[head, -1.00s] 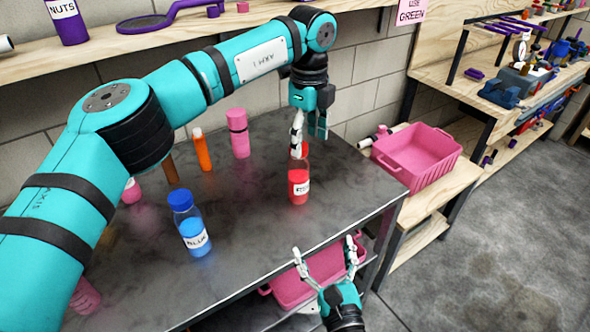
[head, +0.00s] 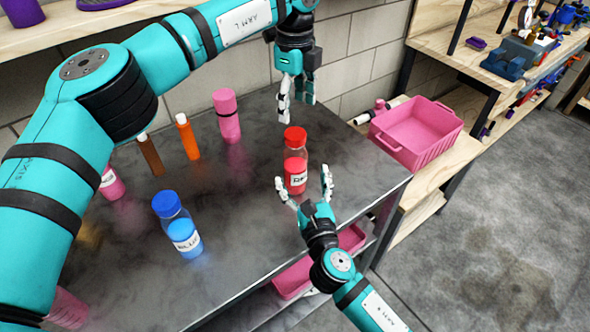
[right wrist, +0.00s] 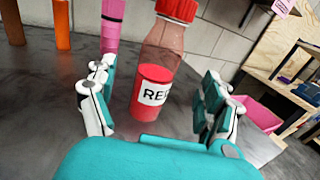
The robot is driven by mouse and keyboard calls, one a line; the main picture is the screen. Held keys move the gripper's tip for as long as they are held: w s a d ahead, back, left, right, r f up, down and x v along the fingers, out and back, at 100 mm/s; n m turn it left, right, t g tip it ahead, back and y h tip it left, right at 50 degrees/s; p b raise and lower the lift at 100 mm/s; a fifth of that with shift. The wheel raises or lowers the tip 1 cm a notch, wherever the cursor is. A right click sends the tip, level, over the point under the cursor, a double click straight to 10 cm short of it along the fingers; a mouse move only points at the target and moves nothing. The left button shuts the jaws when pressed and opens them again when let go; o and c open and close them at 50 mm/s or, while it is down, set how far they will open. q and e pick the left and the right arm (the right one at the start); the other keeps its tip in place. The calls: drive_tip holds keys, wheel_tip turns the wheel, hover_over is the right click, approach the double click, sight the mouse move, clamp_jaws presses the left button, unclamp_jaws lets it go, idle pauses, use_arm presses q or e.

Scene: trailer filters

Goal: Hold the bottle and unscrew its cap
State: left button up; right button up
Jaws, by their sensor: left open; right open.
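A clear bottle with a red cap and red contents (head: 295,172) stands upright on the dark metal table (head: 245,255). Its label partly shows in the right wrist view (right wrist: 152,95). My right gripper (head: 303,183) is open, its fingers at either side of the bottle's lower body from the front, not closed on it. My left gripper (head: 296,106) is open and empty, pointing down behind and above the red cap (head: 295,138). A blue-capped bottle with blue contents (head: 179,224) stands upright to the left.
A pink bottle (head: 227,115), an orange tube (head: 187,137) and a brown tube (head: 150,155) stand at the table's back left. A pink crate (head: 415,135) sits on a wooden shelf to the right. Another pink crate (head: 290,283) is under the table.

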sight(298, 167)
drive_tip(key=x, duration=0.7)
drive_tip(key=shift+w, duration=0.25)
clamp_jaws()
idle(0.3)
